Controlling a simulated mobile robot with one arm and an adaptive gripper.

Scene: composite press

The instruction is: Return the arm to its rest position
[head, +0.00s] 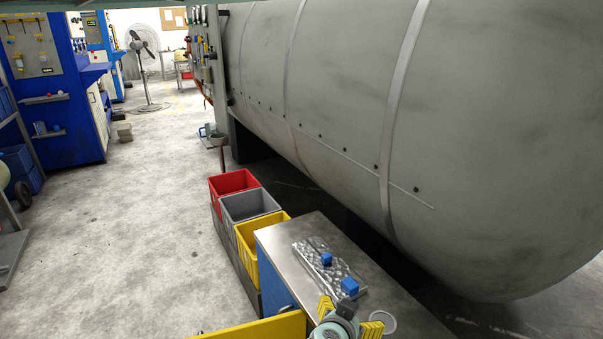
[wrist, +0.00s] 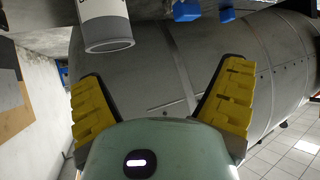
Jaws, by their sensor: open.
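My gripper (head: 349,314) is at the bottom of the head view, over the near part of a metal-topped bench (head: 285,232). Its yellow fingers are spread apart. In the wrist view my gripper (wrist: 160,80) is open, with nothing between its fingers. The arm behind it is mostly out of view.
A pale round-rimmed item (head: 382,324) is close to the gripper. Red (head: 233,181), grey (head: 250,206) and yellow (head: 262,232) bins adjoin the bench. A large grey tank (head: 340,110) fills the right. Left floor is open.

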